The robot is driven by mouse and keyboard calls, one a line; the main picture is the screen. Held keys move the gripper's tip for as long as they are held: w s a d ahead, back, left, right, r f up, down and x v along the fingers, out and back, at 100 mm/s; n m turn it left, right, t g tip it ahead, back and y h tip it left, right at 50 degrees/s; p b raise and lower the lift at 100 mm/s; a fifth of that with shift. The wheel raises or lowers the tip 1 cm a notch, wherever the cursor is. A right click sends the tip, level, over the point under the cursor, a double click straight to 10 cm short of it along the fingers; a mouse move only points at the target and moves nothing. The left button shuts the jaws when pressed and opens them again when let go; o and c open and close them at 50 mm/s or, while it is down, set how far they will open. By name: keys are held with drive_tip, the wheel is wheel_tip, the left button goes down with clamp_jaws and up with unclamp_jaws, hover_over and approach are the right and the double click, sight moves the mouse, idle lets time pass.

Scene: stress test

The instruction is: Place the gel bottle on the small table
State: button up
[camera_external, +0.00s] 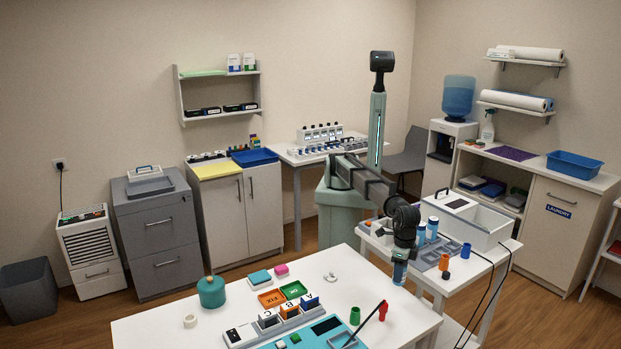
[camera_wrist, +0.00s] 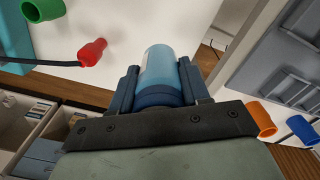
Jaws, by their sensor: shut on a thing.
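My gripper (camera_external: 402,252) is shut on a blue, see-through bottle (camera_external: 399,270), which looks like the gel bottle. In the wrist view the bottle (camera_wrist: 160,68) sits between the two dark fingers of my gripper (camera_wrist: 160,88). It hangs in the air by the gap between the large front table and the smaller white table (camera_external: 490,258) on the right. Its lower end and clearance above the surfaces are hard to judge.
An orange cup (camera_external: 445,262) and a blue cup (camera_external: 466,250) stand near the smaller table's front edge. Black cables (camera_external: 487,292) hang there. The front table (camera_external: 170,325) holds a green cup (camera_external: 355,315), a red plug (camera_external: 383,310) and a teal jar (camera_external: 211,291).

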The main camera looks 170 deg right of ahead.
drive_tip(key=shift+r, duration=0.75)
drive_tip(key=shift+r+m, duration=0.15)
drive_tip(key=shift+m, duration=1.45)
drive_tip(key=shift+s+d+m, duration=0.1)
drive_tip(key=shift+s+m, duration=0.2)
drive_tip(key=shift+m, duration=0.5)
drive_tip(key=s+d+f+m, duration=0.2)
drive_tip(key=s+d, duration=0.3)
drive_tip(key=d, duration=0.2)
drive_tip(key=s+d+f+m, duration=0.1)
drive_tip(key=s+d+m, duration=0.2)
drive_tip(key=s+d, duration=0.3)
drive_tip(key=s+d+f+m, duration=0.2)
drive_tip(key=s+d, duration=0.3)
drive_tip(key=d, duration=0.3)
drive_tip(key=shift+s+f+m, duration=0.3)
drive_tip(key=shift+s+m, duration=0.1)
drive_tip(key=shift+m, duration=1)
drive_tip(key=d, duration=0.9)
drive_tip(key=shift+s+f, duration=0.2)
drive_tip(key=shift+f, duration=0.2)
drive_tip(key=shift+d, duration=0.7)
